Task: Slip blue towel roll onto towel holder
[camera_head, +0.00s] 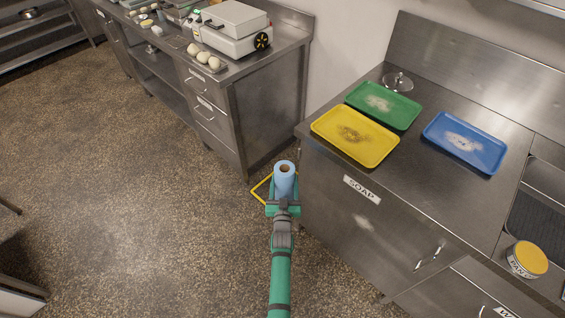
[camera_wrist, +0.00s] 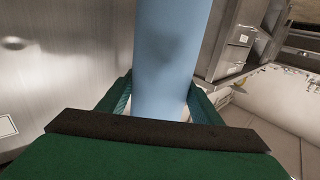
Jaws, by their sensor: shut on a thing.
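The blue towel roll (camera_head: 285,181) is upright in the head view, its pale top end with a round core hole showing. My green gripper (camera_head: 284,204) is shut around its lower part and holds it over the floor, beside the left end of the right-hand counter. In the wrist view, the blue roll (camera_wrist: 170,60) stands between the two fingers of my gripper (camera_wrist: 160,100). A round shiny metal piece with a short upright post, which looks like the towel holder (camera_head: 398,82), stands at the back of that counter. It is empty and well apart from the roll.
Yellow (camera_head: 325,122), green (camera_head: 400,116) and blue (camera_head: 432,132) trays with powdery stains lie on the counter, the yellow and green nearer my gripper. A yellow-lidded tub (camera_head: 527,260) is at right. Another steel counter (camera_head: 275,95) stands at back left. Floor at left is open.

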